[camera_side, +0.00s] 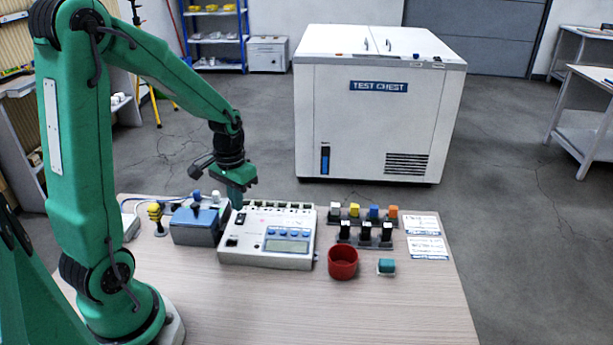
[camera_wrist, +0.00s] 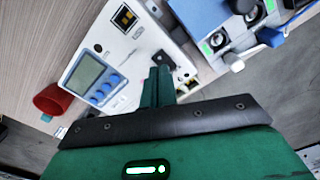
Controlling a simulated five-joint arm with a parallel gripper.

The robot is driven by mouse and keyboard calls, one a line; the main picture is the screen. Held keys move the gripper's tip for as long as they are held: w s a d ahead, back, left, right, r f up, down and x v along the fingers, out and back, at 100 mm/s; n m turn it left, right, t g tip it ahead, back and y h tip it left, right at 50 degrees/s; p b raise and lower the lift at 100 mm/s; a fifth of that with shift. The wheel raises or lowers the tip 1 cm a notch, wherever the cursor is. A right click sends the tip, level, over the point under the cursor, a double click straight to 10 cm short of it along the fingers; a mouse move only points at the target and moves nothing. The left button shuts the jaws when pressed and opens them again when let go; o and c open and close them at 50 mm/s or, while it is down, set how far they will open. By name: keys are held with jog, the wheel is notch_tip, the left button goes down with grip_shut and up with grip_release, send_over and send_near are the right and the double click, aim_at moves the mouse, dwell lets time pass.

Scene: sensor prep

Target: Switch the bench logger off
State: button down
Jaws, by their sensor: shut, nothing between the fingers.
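The bench logger (camera_side: 266,258) is a white box on the table, with a grey display (camera_side: 287,246) and blue buttons (camera_side: 290,232). A black switch (camera_side: 241,218) sits near its back left corner; its position is too small to read. My gripper (camera_side: 237,203) is shut and empty, pointing down just above that back left corner. In the wrist view the fingertips (camera_wrist: 158,72) are close beside a black part (camera_wrist: 163,59) on the logger's face; I cannot tell if they touch. Another dark square part (camera_wrist: 125,17) sits farther along the panel.
A blue-grey box (camera_side: 195,228) stands close left of the logger. A red cup (camera_side: 342,263) and a teal block (camera_side: 386,266) are at its right. Several coloured-top pieces (camera_side: 374,213) stand behind them. The front table is clear. A white test chest (camera_side: 378,110) stands beyond.

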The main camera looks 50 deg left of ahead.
aim_at(240, 222)
jog(key=shift+r, duration=1.7)
jog(key=s+d+r+m+t, duration=0.1)
jog(key=s+d+r+t, duration=0.1)
jog(key=s+d+r, duration=0.2)
jog(key=s+d+r+m+t, duration=0.2)
jog(key=s+d+r+t, duration=0.1)
jog(key=d+r, duration=0.5)
jog(key=shift+s+d+r+t, duration=0.35)
jog(key=shift+s+d, duration=0.15)
jog(key=shift+s, duration=0.3)
